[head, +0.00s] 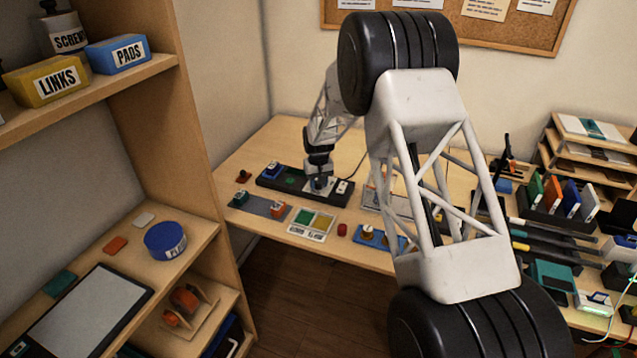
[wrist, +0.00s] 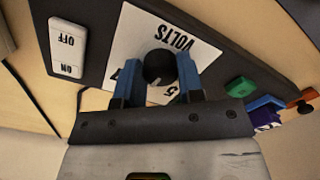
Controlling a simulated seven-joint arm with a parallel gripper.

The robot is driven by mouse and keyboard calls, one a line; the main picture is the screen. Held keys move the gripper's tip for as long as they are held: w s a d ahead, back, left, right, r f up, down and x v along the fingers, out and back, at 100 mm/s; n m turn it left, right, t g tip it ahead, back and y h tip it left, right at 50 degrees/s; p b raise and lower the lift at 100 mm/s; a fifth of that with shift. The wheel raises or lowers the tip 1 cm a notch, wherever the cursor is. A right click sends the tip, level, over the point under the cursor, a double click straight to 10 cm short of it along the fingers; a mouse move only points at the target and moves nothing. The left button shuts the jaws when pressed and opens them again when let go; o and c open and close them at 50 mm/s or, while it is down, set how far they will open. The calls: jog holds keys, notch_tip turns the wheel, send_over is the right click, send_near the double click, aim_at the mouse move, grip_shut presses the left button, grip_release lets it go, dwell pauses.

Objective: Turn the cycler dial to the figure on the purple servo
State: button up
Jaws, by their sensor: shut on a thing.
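The cycler is a long black box (head: 268,183) on the back table. Its dial is a round black knob (wrist: 158,66) on a white plate marked VOLTS (wrist: 190,32); a white pointer mark shows on the knob. My gripper (wrist: 159,74) has its two blue fingers on either side of the knob and is shut on it. It also shows from afar in the head view (head: 318,184). The fingers cover part of the plate's figures; a 5 shows beside the right finger. A purple piece with a white mark (wrist: 265,119) shows at the right, against a blue block; its figure is unreadable.
An ON/OFF switch (wrist: 67,50) sits at one end of the box, and a green square (wrist: 240,87) lies on the other side. A card with green and yellow patches (head: 312,222) lies in front. My arm hides the table's middle.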

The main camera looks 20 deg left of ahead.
jog(key=m, duration=0.3)
jog(key=shift+m, duration=0.4)
jog(key=m, duration=0.4)
jog(key=shift+m, duration=0.3)
jog(key=o, duration=0.9)
jog(key=shift+r, duration=0.1)
jog(key=shift+r, duration=3.85)
